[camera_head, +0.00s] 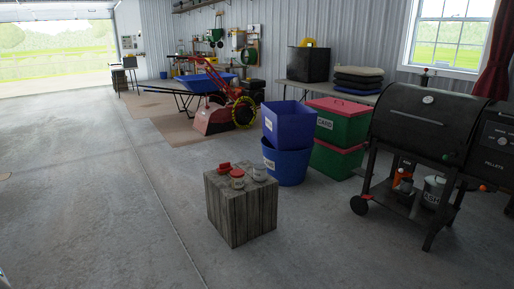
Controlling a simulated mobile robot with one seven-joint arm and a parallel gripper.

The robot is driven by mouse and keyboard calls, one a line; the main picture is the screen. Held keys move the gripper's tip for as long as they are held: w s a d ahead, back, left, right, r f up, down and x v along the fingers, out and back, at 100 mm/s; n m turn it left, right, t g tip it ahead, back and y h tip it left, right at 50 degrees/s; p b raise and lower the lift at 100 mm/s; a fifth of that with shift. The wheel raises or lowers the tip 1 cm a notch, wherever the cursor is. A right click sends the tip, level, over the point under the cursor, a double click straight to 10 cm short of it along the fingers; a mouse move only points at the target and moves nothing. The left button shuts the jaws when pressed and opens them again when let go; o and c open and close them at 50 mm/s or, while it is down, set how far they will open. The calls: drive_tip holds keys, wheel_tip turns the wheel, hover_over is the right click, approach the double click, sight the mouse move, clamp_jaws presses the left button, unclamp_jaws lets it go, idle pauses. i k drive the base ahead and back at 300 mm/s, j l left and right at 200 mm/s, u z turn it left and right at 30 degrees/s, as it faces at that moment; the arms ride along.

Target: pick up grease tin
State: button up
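Small items stand on a weathered grey wooden block (241,216) on the floor near the middle. A low round container with a red-orange top (237,174) stands at the front of its top. A red item (224,166) is behind it to the left. A small greyish round item (259,173) stands to the right. Any of these could be the grease tin; they are too small to tell which. My gripper is not in view.
Blue bins (287,162) and green bins with red lids (339,122) stand behind the block. A black pellet grill (427,125) is at right. A red machine (215,113) and blue wheelbarrow (205,83) are farther back. Concrete floor (90,200) at left is clear.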

sight(259, 169)
drive_tip(key=i, duration=1.95)
drive_tip(key=i+j+z, duration=0.1)
drive_tip(key=i, duration=1.85)
